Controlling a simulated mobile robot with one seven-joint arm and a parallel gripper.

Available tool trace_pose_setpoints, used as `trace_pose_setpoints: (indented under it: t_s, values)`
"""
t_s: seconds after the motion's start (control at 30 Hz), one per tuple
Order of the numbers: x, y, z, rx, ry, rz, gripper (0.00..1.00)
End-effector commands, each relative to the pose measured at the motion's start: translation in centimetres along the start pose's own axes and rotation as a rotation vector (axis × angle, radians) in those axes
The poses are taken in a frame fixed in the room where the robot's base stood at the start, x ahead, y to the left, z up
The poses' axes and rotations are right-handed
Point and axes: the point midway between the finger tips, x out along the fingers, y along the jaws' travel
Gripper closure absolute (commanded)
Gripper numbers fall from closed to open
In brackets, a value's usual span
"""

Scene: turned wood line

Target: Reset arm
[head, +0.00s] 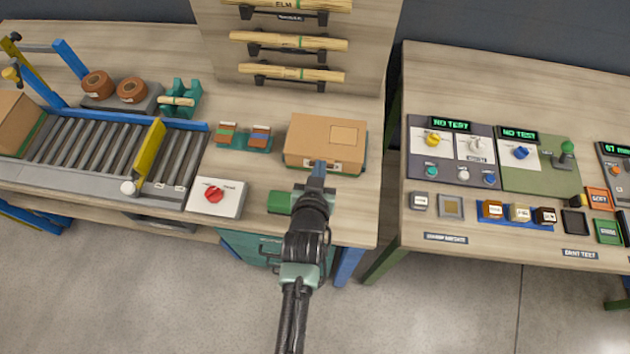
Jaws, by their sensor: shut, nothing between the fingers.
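My arm reaches up from the bottom middle of the head view. My gripper (318,170) is at its far end, shut and empty, in front of the closed cardboard box (307,136). In the picture the fingertips overlap the box's front lower edge. I cannot tell whether they touch it. The box sits on the left bench (365,225), partly over a green base. A green block (280,202) shows just left of my wrist, and part of it may be hidden by the arm.
Left of the box are a teal holder (243,141), a red-knob switch box (216,196) and a roller conveyor (100,155) with a yellow gate (149,150). A rack of wood rods (290,42) stands behind. A gap separates the right bench (470,80) with its test panels (455,165).

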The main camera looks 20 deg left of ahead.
Motion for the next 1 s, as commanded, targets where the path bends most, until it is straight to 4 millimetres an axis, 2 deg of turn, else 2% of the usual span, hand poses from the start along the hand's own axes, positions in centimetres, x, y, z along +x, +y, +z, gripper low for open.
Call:
trace_pose_setpoints:
  t_s: [0.2,0.4,0.6,0.87,0.97,1.0]
  values:
    - [-3.6,0.1,1.0,0.001,0.001,0.001,1.00]
    - [-6.1,0.0,1.5,0.000,0.003,0.001,1.00]
    - [-7.0,0.1,1.5,0.000,0.003,0.001,1.00]
    - [-7.1,0.1,1.5,-0.001,0.004,0.001,1.00]
    - [-6.7,0.6,-0.8,0.002,0.044,0.010,1.00]
    - [-6.5,0.9,-2.5,0.003,0.073,0.017,1.00]
